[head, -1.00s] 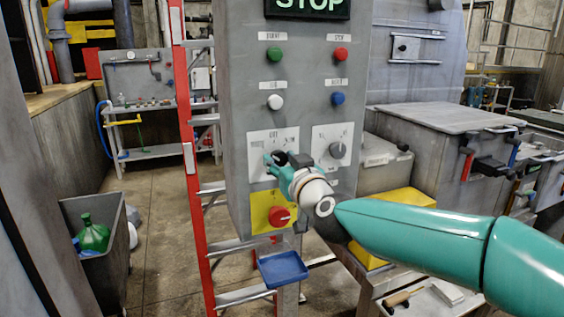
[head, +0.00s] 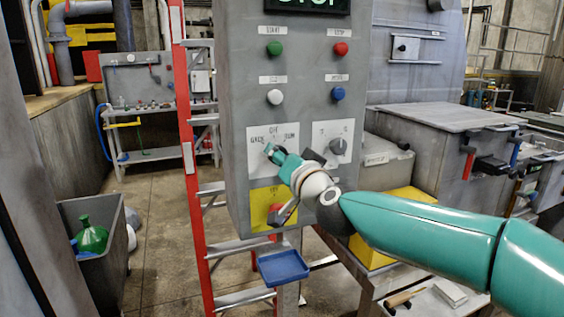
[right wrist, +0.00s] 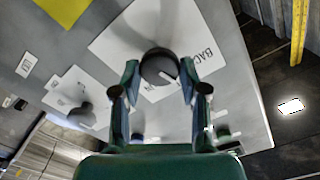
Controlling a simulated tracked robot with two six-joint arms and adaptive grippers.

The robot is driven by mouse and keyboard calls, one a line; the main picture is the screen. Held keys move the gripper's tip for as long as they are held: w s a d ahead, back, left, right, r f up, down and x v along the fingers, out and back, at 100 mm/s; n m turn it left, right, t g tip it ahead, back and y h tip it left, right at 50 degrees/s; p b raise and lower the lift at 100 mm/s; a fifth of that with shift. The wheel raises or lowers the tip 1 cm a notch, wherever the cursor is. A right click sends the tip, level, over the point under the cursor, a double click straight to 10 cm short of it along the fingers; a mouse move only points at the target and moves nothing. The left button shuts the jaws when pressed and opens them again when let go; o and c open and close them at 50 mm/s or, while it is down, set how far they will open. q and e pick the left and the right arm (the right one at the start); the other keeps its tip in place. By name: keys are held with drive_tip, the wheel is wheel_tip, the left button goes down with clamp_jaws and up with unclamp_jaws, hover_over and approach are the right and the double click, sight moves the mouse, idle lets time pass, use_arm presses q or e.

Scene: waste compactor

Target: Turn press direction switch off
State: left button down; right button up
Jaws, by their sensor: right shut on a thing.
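The direction switch is a dark round knob (right wrist: 160,67) on a white plate (head: 258,162) marked BACK, OFF and RUN on the grey control box. My right gripper (right wrist: 157,80) has its two green fingers on either side of this knob and is shut on it. In the head view the gripper (head: 271,151) covers most of the knob. My left gripper is in neither view.
A second knob (head: 338,146) sits on the plate to the right. A red knob (head: 276,213) on a yellow plate is just below my gripper. Green (head: 274,48), red (head: 340,48), white (head: 275,97) and blue (head: 338,93) buttons are above. A red ladder (head: 190,150) stands left of the box.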

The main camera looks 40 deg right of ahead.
drive_tip(key=shift+f+m+b, duration=0.1)
drive_tip(key=shift+m+b, duration=0.25)
drive_tip(key=shift+m, duration=1.05)
drive_tip(key=shift+d, duration=0.1)
drive_tip(key=o, duration=1.1)
drive_tip(key=v, duration=1.2)
